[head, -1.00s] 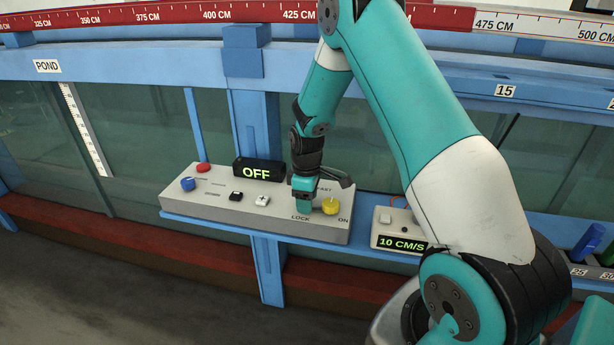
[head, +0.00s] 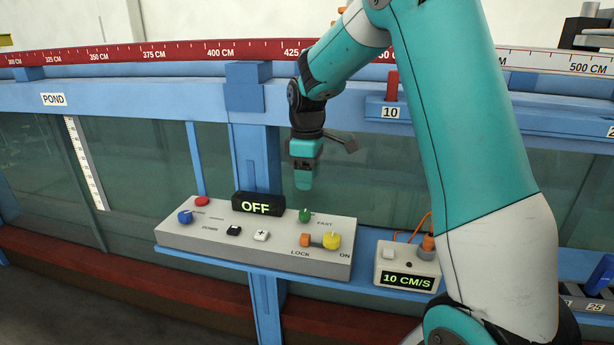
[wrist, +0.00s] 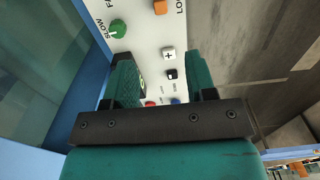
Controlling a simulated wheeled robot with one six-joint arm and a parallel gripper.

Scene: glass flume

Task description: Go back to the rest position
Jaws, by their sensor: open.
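My gripper (head: 304,178) is open and empty. It hangs above the back right part of the white control panel (head: 200,240), clear of its knobs. In the wrist view its two teal fingers (wrist: 168,85) stand apart, with the panel face beyond them. The panel carries a green knob (head: 305,215), an orange piece (head: 305,240) by LOCK, a yellow knob (head: 332,240) by ON, a red button (head: 202,201), a blue knob (head: 185,216), and black (head: 233,231) and white (head: 261,235) buttons. The display (head: 258,205) reads OFF.
The glass flume wall (head: 150,160) stands close behind the panel. A box (head: 390,278) reading 10 CM/S sits to the right on the blue ledge. A red ruled rail (head: 180,53) runs along the top. A red peg (head: 392,86) stands by the number 10.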

